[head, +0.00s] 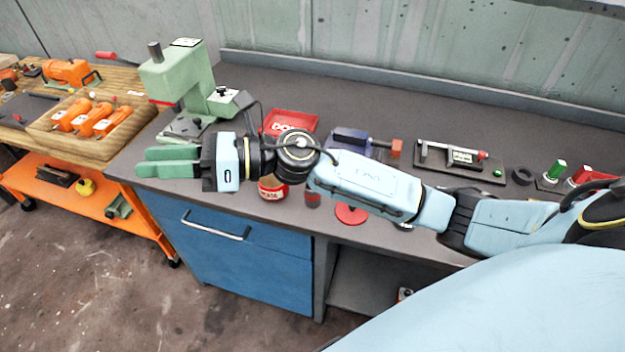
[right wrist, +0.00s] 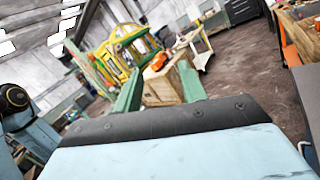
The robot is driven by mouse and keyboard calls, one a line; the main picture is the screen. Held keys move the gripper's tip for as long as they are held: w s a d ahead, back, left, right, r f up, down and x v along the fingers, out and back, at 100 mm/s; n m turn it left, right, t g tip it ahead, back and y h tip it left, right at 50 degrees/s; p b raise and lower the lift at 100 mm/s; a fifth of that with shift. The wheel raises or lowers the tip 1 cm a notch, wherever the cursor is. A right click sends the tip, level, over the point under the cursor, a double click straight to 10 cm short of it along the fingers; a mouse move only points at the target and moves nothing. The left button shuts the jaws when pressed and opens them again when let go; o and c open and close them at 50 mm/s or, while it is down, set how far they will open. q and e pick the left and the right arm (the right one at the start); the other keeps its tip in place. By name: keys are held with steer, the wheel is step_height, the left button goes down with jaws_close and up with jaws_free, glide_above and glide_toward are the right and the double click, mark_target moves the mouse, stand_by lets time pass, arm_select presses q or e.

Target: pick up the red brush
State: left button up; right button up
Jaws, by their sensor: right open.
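I cannot make out a red brush for certain in either view. Several red items lie on the dark grey workbench (head: 420,95), and my right arm hides part of its front area. My right gripper (head: 146,162) is over the bench's left end in the head view, pointing left. Its two green fingers are apart with nothing between them. They also show open in the right wrist view (right wrist: 160,66), which faces out over the room. My left gripper is not in view.
A green press (head: 175,75) stands just behind my right gripper. A wooden table with orange tools (head: 88,118) stands left.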

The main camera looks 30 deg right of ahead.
steer(key=d+f+n+g+h, duration=0.7)
steer(key=d+f+n+h, duration=0.25)
steer(key=n, duration=0.45)
steer(key=w+d+h, duration=0.1)
steer(key=d+h, duration=0.2)
steer(key=d, duration=0.2)
steer(key=w+d+r+n+h, duration=0.1)
steer(key=d+h, duration=0.2)
steer(key=d, duration=0.3)
steer(key=w+d+r+h, duration=0.1)
steer(key=d+h, duration=0.2)
steer(key=d, duration=0.2)
steer(key=shift+d+n, duration=0.4)
steer(key=f, duration=0.7)
steer(key=shift+d+f+p, duration=0.2)
steer(key=shift+f+p, duration=0.1)
steer(key=shift+p, duration=0.05)
steer(key=shift+f+p, duration=0.45)
steer(key=shift+f, duration=2.35)
jaws_close()
